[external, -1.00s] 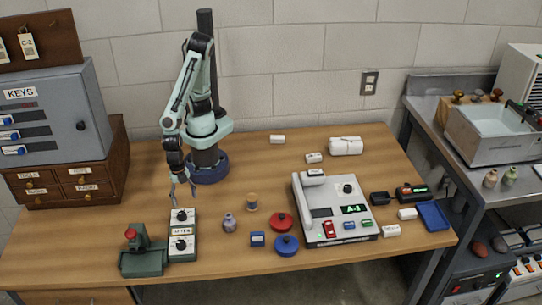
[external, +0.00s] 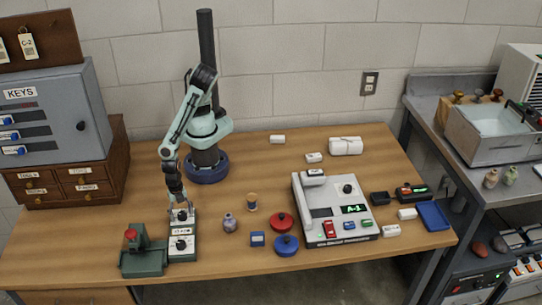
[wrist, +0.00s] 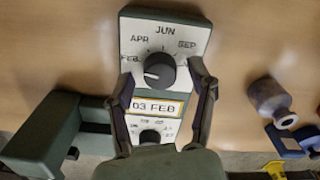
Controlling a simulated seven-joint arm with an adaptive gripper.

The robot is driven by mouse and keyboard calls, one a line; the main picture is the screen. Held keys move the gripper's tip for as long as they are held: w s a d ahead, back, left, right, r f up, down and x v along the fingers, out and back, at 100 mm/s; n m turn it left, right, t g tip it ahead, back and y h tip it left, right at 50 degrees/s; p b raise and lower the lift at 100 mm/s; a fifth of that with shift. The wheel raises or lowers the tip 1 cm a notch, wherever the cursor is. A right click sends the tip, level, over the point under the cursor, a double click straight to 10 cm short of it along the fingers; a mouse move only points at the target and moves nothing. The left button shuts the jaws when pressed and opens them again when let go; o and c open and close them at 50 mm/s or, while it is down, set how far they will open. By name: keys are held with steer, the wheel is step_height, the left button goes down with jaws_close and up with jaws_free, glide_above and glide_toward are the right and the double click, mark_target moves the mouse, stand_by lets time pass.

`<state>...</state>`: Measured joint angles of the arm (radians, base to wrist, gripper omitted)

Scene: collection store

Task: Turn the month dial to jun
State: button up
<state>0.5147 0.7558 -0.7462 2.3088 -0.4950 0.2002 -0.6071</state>
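The date unit (external: 183,246) is a pale panel on a dark green base, with two black dials. In the wrist view, the month dial (wrist: 159,70) is the upper black knob, ringed by labels including FEB, APR, JUN and SEP. Its white mark points left, towards FEB, and the display window (wrist: 157,107) reads "03 FEB". My gripper (wrist: 162,72) is open, with one finger on each side of the month dial and visible gaps to the knob. In the external view my gripper (external: 180,211) is low over the unit's far end. The lower dial (wrist: 150,137) is partly hidden by my gripper.
A green stamp press (external: 142,257) with a red knob stands just left of the unit. The tabletop behind the unit is mostly clear.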

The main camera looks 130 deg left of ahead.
jaws_close()
steer(key=shift+m, duration=0.3)
steer(key=m, duration=0.3)
steer(key=shift+m, duration=0.3)
steer(key=m, duration=0.3)
steer(key=shift+m, duration=0.3)
steer(key=m, duration=0.4)
steer(key=shift+m, duration=1.8)
steer(key=shift+a+m, duration=0.1)
steer(key=shift+m, duration=0.2)
